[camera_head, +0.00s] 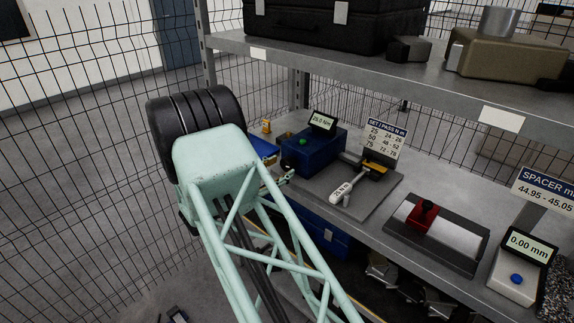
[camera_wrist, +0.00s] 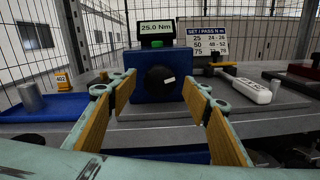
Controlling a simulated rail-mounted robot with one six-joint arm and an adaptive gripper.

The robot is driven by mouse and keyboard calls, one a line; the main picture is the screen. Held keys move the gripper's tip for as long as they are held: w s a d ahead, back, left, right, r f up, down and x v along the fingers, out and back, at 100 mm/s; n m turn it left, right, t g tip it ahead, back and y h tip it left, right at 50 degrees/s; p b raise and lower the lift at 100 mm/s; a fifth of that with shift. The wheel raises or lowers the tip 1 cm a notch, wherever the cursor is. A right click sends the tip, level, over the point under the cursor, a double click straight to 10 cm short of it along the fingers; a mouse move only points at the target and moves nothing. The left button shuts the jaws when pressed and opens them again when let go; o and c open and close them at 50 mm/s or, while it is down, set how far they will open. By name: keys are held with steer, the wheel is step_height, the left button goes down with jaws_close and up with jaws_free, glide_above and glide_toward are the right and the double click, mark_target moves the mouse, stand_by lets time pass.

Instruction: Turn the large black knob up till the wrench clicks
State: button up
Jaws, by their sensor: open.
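The large black knob (camera_wrist: 159,79) faces me on the front of a blue tester box (camera_wrist: 141,92), with a small pale mark on its right side. The box's display (camera_wrist: 156,27) reads 25.0 Nm. My gripper (camera_wrist: 159,82) is open, its yellow-padded fingers spread to the left and right of the knob.
A set/pass sign (camera_head: 385,139) stands behind the wrench. A blue tray (camera_wrist: 45,108) with a grey cylinder (camera_wrist: 28,95) lies left of the box. A red-topped fixture (camera_head: 427,213) and a 0.00 mm gauge (camera_head: 527,248) stand farther right. A loaded shelf (camera_head: 365,70) hangs above.

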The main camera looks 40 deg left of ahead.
mark_target(285, 165)
steer(key=shift+w+d, duration=0.2)
steer(key=shift+w, duration=1.9)
steer(key=shift+c, duration=0.3)
steer(key=c, duration=0.8)
